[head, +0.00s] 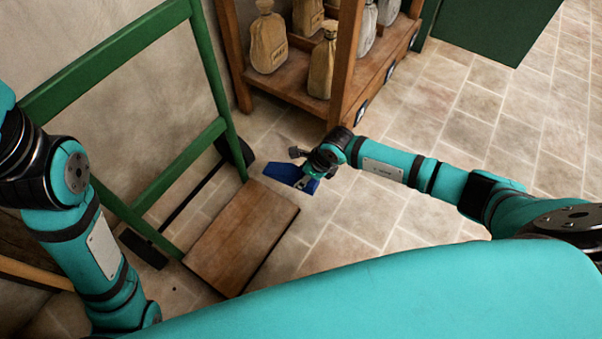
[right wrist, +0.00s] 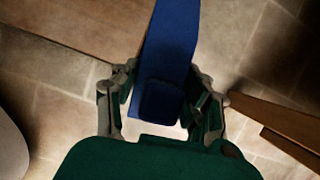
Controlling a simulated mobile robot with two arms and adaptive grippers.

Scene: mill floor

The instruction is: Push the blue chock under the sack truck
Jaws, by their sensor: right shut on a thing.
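The blue chock (head: 284,173) is on the floor at the right of the sack truck, near its wheel and wooden toe plate. My right gripper (head: 313,174) is shut on its near end. In the right wrist view the blue chock (right wrist: 168,55) lies between the two fingers (right wrist: 160,104) and points away from the palm. The sack truck has a green frame (head: 216,75), a wooden plate (head: 240,232) low at the front and a dark wheel (head: 236,150). My left arm comes in at the left, but its gripper is out of the picture.
A wooden shelf (head: 290,82) with several bottle-shaped sacks stands behind the chock, its front post close to my right arm. A dark green cabinet (head: 495,28) is at the top right. The tiled floor (head: 385,215) is clear right of the plate.

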